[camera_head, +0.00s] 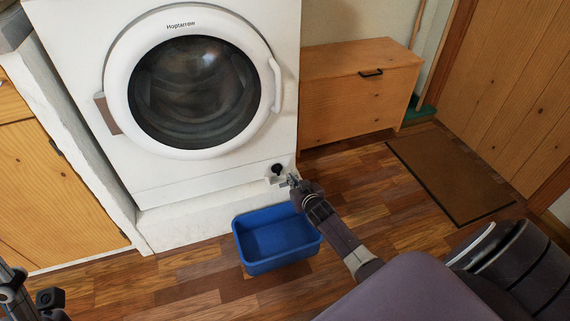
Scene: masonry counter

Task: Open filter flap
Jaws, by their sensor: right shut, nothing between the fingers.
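The white washing machine (75,62) stands at the left with its round door shut. Low on its front right corner a dark round filter cap (277,168) is exposed. A small white piece, which looks like the filter flap (272,181), juts out just below the cap, tilted down and outward. My right gripper (291,180) is shut and empty, right beside the flap on its right side. Whether it touches the flap is too small to tell. Dark parts of my left arm (48,299) show at the lower left corner; its fingers are not clear.
A blue basin (282,266) stands on the wooden floor in front of the machine, below my right gripper. A wooden cabinet (345,105) stands to the right of the machine. A brown mat (447,175) lies before a wooden door (515,85).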

